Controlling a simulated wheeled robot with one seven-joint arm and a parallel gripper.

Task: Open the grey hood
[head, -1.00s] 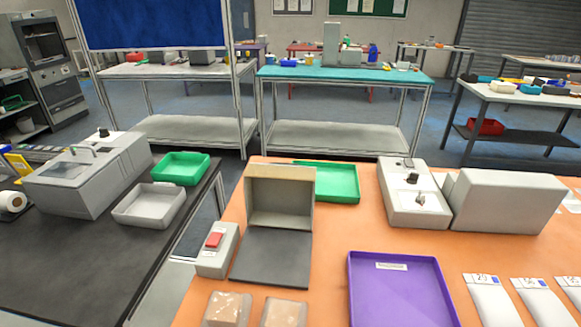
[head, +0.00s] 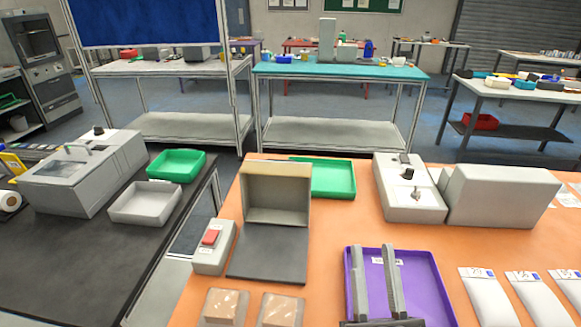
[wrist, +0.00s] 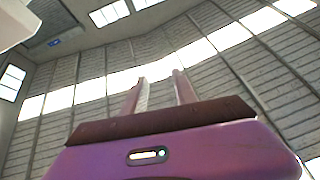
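Several grey housings are in the head view, and I cannot tell for sure which is the hood. A grey open-fronted box (head: 277,212) stands behind a dark plate (head: 267,255) on the orange table. A closed grey box-shaped cover (head: 500,197) sits at the right, against a grey unit with a black knob (head: 408,190). A grey machine with a windowed lid and handle (head: 85,172) is on the left bench. My gripper (head: 373,248) points up in front of the purple tray, its fingers apart and empty. Its fingers also show in the wrist view (wrist: 156,80), against walls and windows.
A grey box with a red button (head: 213,247) is left of the dark plate. The purple tray (head: 433,290), a green tray (head: 330,180), brown packets (head: 224,306) and white envelopes (head: 490,295) lie on the orange table. Bare orange surface lies between them.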

